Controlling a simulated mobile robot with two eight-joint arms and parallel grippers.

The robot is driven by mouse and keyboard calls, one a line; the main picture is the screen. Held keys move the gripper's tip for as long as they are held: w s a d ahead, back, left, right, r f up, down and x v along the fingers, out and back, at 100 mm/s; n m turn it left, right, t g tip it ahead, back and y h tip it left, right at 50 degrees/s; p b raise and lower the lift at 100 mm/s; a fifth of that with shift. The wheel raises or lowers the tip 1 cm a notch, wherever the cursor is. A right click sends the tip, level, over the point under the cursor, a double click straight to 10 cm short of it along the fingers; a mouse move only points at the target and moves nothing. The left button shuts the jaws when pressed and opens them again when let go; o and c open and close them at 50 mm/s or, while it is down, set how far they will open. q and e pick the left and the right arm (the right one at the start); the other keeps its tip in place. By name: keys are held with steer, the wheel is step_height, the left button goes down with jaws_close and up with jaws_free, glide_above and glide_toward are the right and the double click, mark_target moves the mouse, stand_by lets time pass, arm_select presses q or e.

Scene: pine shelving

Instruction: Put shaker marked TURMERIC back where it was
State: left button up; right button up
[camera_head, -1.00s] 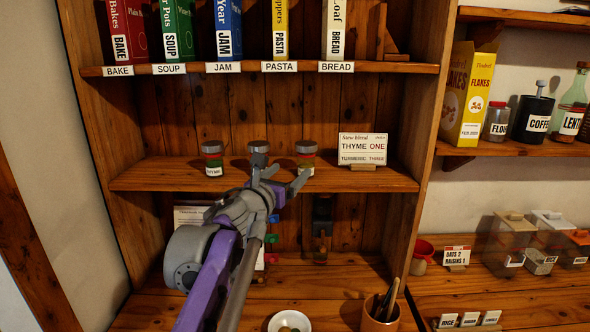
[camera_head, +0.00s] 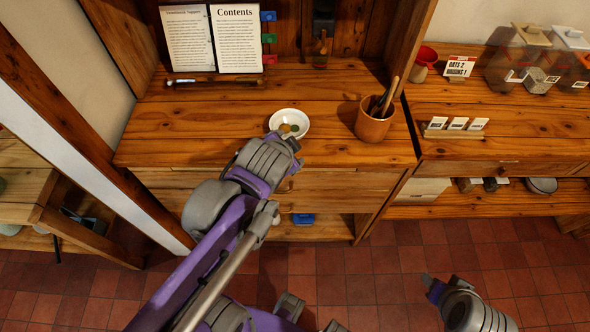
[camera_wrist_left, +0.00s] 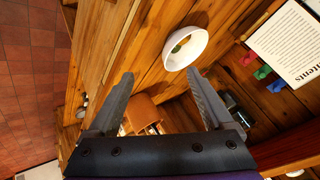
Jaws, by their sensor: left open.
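No shaker shows in the current views; the shelf that held them is out of the head view. My left gripper (camera_head: 292,142) is over the front part of the wooden counter (camera_head: 215,120), beside a white bowl (camera_head: 289,112). In the left wrist view its two fingers (camera_wrist_left: 160,78) are spread apart with nothing between them. The bowl (camera_wrist_left: 171,62) lies beyond the fingers there, with small orange and green contents.
A terracotta pot (camera_head: 372,128) with utensils stands right of the bowl. An open book (camera_head: 188,40) with a Contents page (camera_head: 238,40) stands at the back. A dark rod (camera_head: 215,82) lies before it. Clear containers (camera_head: 517,55) stand on the right counter. Counter's left side is clear.

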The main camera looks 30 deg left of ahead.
arm_select(q)
steer(key=s+d+f+n+g+h, duration=0.2)
steer(key=s+d+f+n, duration=0.3)
steer(key=s+f, duration=0.3)
steer(key=shift+d+g+h, duration=0.4)
steer(key=shift+d+g, duration=0.1)
steer(key=shift+d, duration=0.4)
steer(key=shift+s, duration=0.1)
